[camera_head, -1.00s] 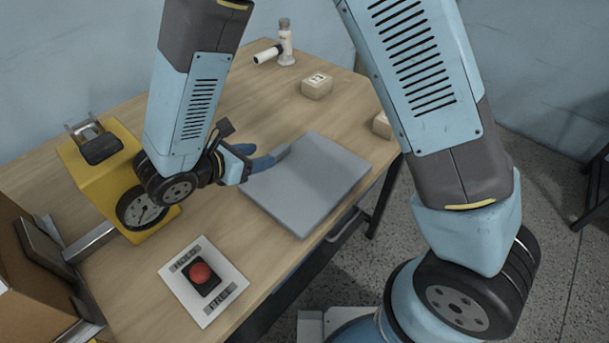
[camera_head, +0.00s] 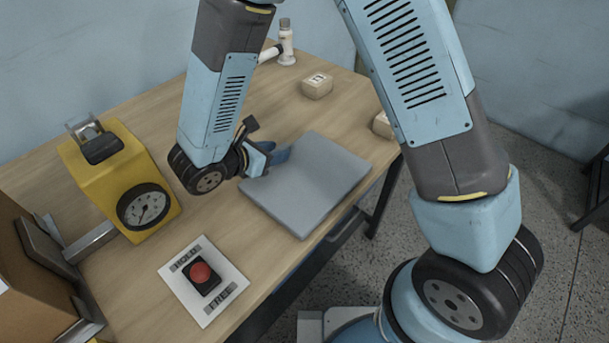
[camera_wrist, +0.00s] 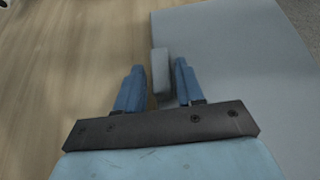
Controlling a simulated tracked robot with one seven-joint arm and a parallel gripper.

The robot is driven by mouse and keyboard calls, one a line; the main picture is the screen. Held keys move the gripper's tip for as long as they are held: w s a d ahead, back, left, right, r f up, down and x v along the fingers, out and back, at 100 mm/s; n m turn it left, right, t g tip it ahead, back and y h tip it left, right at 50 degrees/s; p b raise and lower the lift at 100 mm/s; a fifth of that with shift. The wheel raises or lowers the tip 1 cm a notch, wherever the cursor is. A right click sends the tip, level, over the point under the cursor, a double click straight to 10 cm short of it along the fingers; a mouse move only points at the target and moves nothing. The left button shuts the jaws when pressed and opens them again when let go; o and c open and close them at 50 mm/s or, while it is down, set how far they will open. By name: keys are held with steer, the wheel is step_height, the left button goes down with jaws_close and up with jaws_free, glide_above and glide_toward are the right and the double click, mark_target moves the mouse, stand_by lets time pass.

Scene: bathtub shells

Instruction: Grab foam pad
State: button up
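A small light-grey block, seemingly the foam pad (camera_wrist: 161,78), shows in the wrist view between the two blue fingers of my gripper (camera_wrist: 160,66). It lies at the left edge of a large flat grey slab (camera_wrist: 225,50). My gripper is open, with the block between its fingers; a narrow gap shows on the left, and contact on the right is unclear. In the head view my gripper (camera_head: 279,156) is low over the slab's upper left edge (camera_head: 310,195), and its fingers hide the block.
A yellow box with a gauge (camera_head: 115,180) stands left of my wrist. A red button on a white plate (camera_head: 205,280) is at the front. A cream block (camera_head: 317,86) and a white bottle (camera_head: 287,45) are at the back. Bare wooden tabletop surrounds the slab's left side.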

jaws_close()
